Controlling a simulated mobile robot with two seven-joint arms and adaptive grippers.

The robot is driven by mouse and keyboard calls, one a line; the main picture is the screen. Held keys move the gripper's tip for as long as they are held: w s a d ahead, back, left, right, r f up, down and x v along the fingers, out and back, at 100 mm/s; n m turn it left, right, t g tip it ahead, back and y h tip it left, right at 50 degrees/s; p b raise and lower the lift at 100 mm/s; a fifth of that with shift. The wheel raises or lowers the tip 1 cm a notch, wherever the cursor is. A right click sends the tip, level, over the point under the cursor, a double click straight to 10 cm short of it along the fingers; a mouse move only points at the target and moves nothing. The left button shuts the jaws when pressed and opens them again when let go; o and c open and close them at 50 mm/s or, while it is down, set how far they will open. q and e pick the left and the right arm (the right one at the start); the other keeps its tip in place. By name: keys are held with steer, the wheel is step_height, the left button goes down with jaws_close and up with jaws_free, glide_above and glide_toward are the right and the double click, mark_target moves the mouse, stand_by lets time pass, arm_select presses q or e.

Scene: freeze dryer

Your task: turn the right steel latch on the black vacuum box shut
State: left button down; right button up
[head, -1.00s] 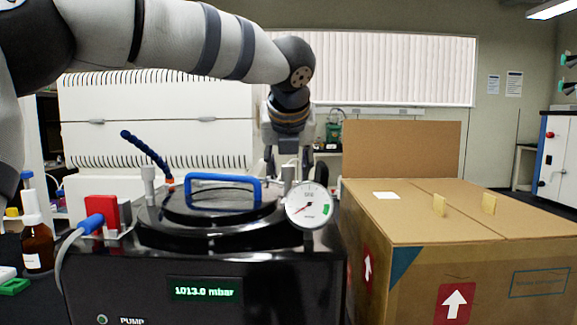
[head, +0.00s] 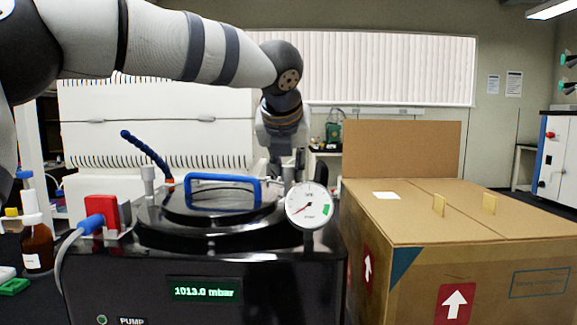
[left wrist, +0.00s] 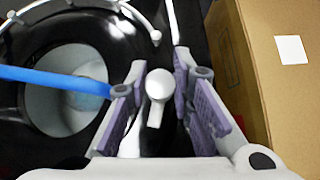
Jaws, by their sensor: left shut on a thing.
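The black vacuum box (head: 130,268) stands at the front left, with a round black lid and a blue lid handle (head: 222,178). The right steel latch (head: 288,173) rises beside the lid, behind the dial gauge. My left gripper (head: 287,165) points down over it with a finger on each side. In the left wrist view the latch (left wrist: 157,86) shows as a pale round knob with a short arm toward the bottom, between the fingers of my left gripper (left wrist: 160,75), which are shut on it. The left steel latch (head: 148,172) stands upright across the lid. My right gripper is out of view.
The dial gauge (head: 309,205) is close in front of the right latch. A large cardboard box (head: 480,215) stands close on the right. A blue flexible hose (head: 146,150) rises behind the lid. A brown bottle (head: 37,246) is at the left.

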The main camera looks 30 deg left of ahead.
arm_select(q)
steer(key=m+t+h, duration=0.1)
steer(key=m+h, duration=0.3)
steer(key=m, duration=0.1)
steer(key=shift+a+f, duration=0.1)
steer(key=m+h, duration=0.2)
steer(key=m, duration=0.1)
steer(key=shift+f+m+h, duration=0.1)
steer(key=shift+m+h, duration=0.3)
steer(key=m+g+h, duration=0.1)
steer(key=m, duration=0.1)
steer(key=m+g+h+b, duration=0.1)
steer(key=m+h, duration=0.1)
steer(key=shift+w+f, duration=0.1)
steer(key=shift+f, duration=0.05)
steer(key=shift+r+m+g+h+b, duration=0.2)
steer(key=shift+m+g+h+b, duration=0.6)
steer(key=shift+m, duration=1.2)
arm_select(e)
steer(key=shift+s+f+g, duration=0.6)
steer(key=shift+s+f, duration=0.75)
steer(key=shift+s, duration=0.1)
arm_select(q)
steer(key=shift+g, duration=0.4)
steer(key=c, duration=1.4)
jaws_free()
steer(key=shift+r+p, duration=0.15)
steer(key=shift+p, duration=0.15)
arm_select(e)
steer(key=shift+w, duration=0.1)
